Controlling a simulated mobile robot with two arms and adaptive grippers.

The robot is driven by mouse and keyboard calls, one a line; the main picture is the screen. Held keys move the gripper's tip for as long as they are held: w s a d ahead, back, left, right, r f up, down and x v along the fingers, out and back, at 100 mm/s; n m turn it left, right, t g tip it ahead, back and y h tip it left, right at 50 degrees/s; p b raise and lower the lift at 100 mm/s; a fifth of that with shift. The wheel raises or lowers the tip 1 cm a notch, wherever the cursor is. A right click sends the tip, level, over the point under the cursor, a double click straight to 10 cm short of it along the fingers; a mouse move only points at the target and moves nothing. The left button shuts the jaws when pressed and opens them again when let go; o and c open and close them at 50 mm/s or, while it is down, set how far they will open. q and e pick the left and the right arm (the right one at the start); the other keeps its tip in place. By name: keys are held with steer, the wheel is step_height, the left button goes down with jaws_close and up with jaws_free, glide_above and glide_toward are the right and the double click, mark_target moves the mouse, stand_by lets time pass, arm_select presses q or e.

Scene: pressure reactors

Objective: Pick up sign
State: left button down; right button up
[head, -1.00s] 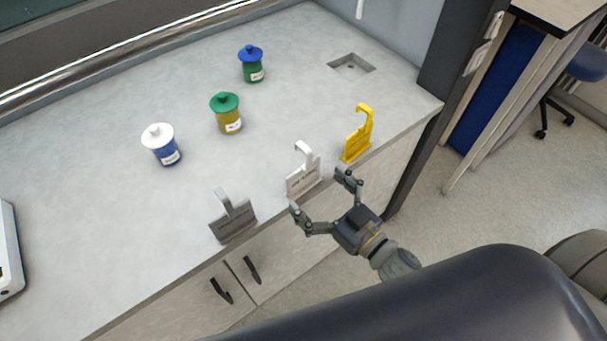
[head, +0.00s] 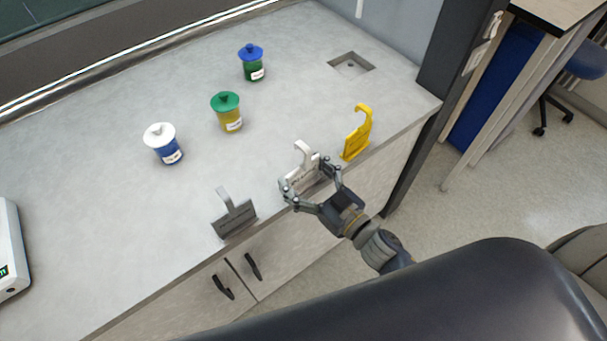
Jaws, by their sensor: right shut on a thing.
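A white sign (head: 301,157) with a hooked top stands near the front edge of the grey counter. My right gripper (head: 305,182) is shut on the white sign's lower part, one finger at each side. The fingers partly cover the sign's lettering. A grey sign (head: 235,216) stands to its left and a yellow sign (head: 357,135) to its right, both also near the front edge. My left gripper is not in view.
Three lidded jars stand farther back on the counter (head: 110,235): white-and-blue (head: 164,144), green-and-yellow (head: 227,112) and blue-and-green (head: 251,63). A small sink (head: 351,64) is at the back right. A white device (head: 10,250) is at the left edge.

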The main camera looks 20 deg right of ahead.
mark_target(304, 168)
steer(key=shift+r, duration=0.45)
step_height(304, 168, up, 2)
steer(key=shift+r, duration=0.1)
steer(key=s+a+r+b, duration=0.1)
steer(key=s+r+b, duration=0.1)
steer(key=s, duration=1.4)
steer(key=shift+b, duration=0.75)
